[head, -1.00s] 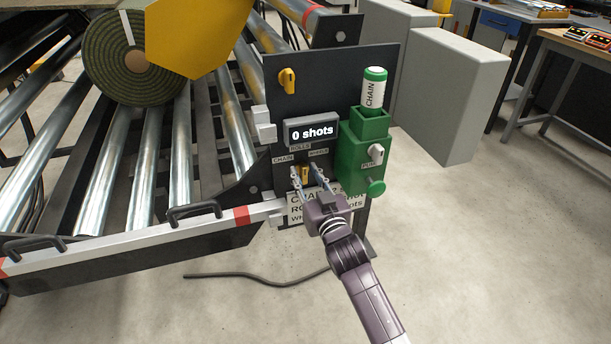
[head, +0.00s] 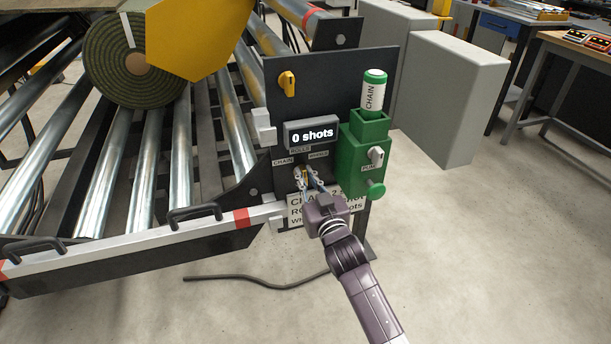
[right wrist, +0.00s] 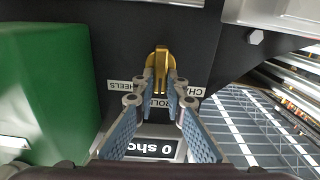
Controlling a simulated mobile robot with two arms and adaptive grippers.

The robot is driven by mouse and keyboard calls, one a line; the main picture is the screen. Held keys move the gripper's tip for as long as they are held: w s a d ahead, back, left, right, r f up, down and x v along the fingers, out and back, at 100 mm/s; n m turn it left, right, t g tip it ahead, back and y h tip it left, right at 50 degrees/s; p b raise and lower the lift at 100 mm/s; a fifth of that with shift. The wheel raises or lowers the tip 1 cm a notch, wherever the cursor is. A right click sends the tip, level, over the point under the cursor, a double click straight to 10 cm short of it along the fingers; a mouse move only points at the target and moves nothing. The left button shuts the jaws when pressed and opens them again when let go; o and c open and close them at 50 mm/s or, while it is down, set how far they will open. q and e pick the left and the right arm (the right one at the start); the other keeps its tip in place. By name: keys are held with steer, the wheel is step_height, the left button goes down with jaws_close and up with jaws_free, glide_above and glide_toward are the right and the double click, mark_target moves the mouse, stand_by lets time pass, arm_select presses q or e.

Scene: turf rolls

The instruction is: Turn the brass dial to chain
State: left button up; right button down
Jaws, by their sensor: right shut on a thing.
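The brass dial (head: 305,173) is low on the dark control panel, among labels reading CHAIN (head: 283,161), ROLLS (head: 299,149) and one that looks like WHEELS (head: 318,155). In the right wrist view, which is upside down, the dial (right wrist: 161,58) shows its raised grip in line with the ROLLS label. My right gripper (head: 307,178) is shut on that grip, with one finger on each side. The fingertips (right wrist: 161,80) hide part of the dial and of the ROLLS label. My left gripper is not in view.
A display (head: 311,132) above the dial reads "0 shots". A green pump housing (head: 362,160) with a CHAIN canister (head: 374,92) is close on the right. A yellow knob (head: 287,84) is higher up. A roller conveyor with a turf roll (head: 113,70) stands left.

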steer(key=shift+a+n, duration=0.1)
steer(key=shift+n, duration=0.5)
steer(key=shift+n+p, duration=0.55)
steer(key=shift+n, duration=0.15)
arm_select(q)
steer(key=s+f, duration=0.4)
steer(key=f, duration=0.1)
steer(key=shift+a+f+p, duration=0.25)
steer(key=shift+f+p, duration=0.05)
steer(key=shift+p, duration=0.05)
arm_select(e)
steer(key=shift+s+a+f+n, duration=0.1)
steer(key=shift+a+f+n, duration=0.1)
steer(key=shift+n, duration=1.3)
steer(key=shift+s+a+f+n, duration=0.1)
steer(key=shift+a+n, duration=0.05)
steer(key=shift+n, duration=1.35)
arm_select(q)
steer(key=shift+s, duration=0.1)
arm_select(e)
steer(key=c, duration=2)
jaws_free()
steer(key=shift+o, duration=0.2)
